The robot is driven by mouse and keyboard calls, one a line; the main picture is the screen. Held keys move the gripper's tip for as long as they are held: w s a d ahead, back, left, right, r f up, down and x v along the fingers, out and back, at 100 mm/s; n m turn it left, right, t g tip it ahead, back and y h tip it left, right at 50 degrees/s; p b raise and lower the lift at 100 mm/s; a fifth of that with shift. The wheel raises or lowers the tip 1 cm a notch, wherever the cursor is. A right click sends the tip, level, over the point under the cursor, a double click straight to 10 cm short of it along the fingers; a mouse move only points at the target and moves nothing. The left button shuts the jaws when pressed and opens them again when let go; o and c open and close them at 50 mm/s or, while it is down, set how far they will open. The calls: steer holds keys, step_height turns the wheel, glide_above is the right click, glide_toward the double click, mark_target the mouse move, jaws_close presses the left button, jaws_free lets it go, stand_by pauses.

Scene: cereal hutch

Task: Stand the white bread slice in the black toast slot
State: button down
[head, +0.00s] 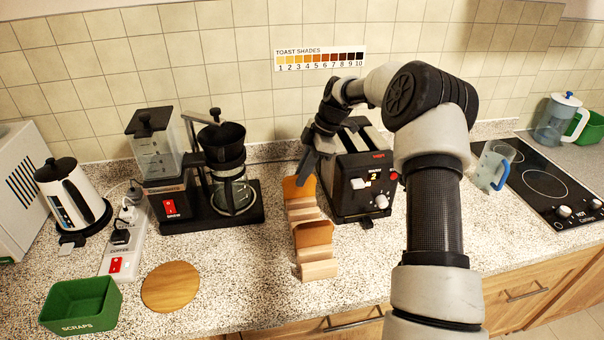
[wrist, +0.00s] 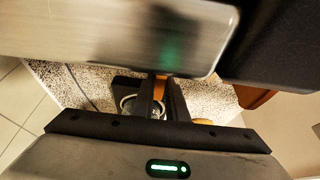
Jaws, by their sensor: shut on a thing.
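My gripper (head: 308,160) is at the left side of the black and steel toaster (head: 361,176), above the far end of a wooden rack (head: 318,270). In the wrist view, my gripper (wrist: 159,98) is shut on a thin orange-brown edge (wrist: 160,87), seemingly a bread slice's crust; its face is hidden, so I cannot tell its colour. A brown upright piece (head: 298,188) shows just below my fingers in the head view. The toaster's steel side (wrist: 110,35) fills the top of the wrist view. My arm hides part of the toaster's top and slots.
A coffee maker (head: 233,195) stands left of the rack. A kettle (head: 66,195), a power strip (head: 121,240), a green scraps bin (head: 82,302) and a round wooden board (head: 170,286) are further left. A jug (head: 494,166) and a hob (head: 548,184) are at the right.

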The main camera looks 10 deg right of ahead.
steer(key=c, duration=1.7)
jaws_free()
steer(key=shift+r, duration=0.1)
steer(key=v, duration=1.7)
steer(key=shift+r, duration=0.15)
